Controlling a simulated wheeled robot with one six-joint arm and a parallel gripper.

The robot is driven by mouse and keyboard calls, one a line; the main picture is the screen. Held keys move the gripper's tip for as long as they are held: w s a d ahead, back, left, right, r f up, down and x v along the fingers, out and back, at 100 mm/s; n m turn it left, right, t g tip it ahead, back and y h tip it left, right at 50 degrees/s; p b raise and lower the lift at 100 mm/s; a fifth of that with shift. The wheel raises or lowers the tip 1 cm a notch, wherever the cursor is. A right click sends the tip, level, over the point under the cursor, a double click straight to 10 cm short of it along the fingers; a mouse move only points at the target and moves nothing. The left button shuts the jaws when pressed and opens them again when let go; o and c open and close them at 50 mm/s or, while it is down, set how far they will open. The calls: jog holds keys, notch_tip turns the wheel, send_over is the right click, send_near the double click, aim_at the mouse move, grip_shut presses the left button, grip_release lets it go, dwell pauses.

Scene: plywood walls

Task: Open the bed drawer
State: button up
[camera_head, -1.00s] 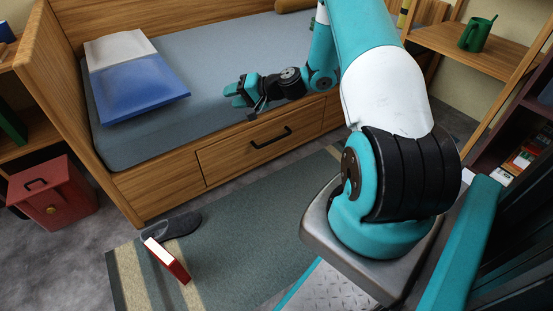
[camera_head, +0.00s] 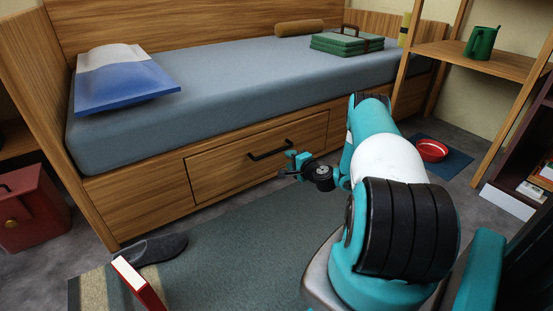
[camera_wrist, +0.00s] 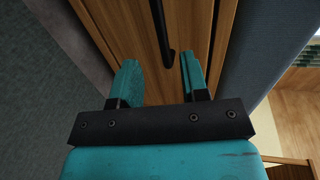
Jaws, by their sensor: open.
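The bed drawer (camera_head: 225,165) is a wooden front in the base of the bed, and it looks shut. Its black bar handle (camera_head: 270,150) sits near the top of the front. My gripper (camera_head: 287,166) is open, just below and in front of the right end of the handle in the head view. In the wrist view, the handle (camera_wrist: 161,30) runs down from the top edge and ends between and beyond the two teal fingertips of my gripper (camera_wrist: 160,80). The handle appears untouched, and the jaws hold nothing.

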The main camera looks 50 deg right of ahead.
aim_at(277, 152)
jog(key=b+x, duration=0.4)
jog(key=x, duration=0.5)
jog(key=shift+w+f+b, duration=0.15)
jog(key=shift+w+b, duration=0.05)
jog(key=shift+b, duration=0.15)
jog(key=shift+w, duration=0.3)
jog(key=shift+c, duration=0.4)
grip_shut()
